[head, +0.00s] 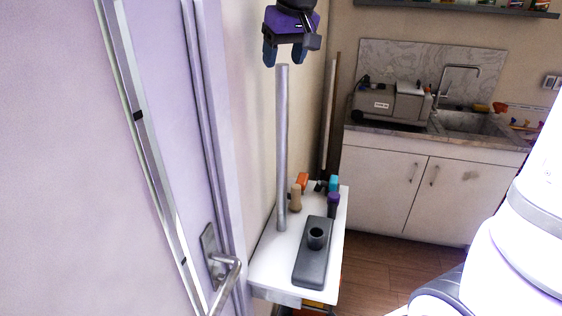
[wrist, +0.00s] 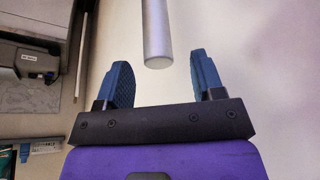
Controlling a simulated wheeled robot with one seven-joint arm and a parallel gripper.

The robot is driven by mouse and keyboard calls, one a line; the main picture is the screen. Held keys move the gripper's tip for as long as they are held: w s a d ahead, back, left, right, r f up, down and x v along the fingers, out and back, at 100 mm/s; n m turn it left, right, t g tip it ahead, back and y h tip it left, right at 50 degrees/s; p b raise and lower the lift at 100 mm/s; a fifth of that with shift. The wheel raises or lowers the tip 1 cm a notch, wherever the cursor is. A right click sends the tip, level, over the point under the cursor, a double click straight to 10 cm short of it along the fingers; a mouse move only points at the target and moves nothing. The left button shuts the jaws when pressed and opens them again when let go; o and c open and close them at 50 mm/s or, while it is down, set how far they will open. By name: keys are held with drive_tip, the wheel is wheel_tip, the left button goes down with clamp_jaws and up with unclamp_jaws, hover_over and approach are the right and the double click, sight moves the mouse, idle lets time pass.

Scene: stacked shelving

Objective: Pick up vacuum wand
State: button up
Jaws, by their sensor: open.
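The vacuum wand is a long grey tube (head: 282,150) standing upright at the left side of a white shelf top, close to the wall. In the wrist view the wand's end (wrist: 156,45) shows ahead of and between my two blue fingers. My gripper (head: 284,60) is open and empty, just above the wand's top end in the head view. The open fingers also show in the wrist view (wrist: 162,80). I see no contact between the fingers and the wand.
A dark grey vacuum floor head (head: 312,262) lies on the white shelf (head: 270,262). Several small bottles or tools, one orange-topped (head: 302,182), stand behind it. A door with a handle (head: 222,262) is close on the left. A counter with a sink (head: 468,124) is at the back right.

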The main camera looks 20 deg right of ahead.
sight(281, 77)
drive_tip(key=shift+x, duration=2.75)
drive_tip(key=shift+s, duration=0.1)
drive_tip(key=shift+d, duration=0.1)
clamp_jaws()
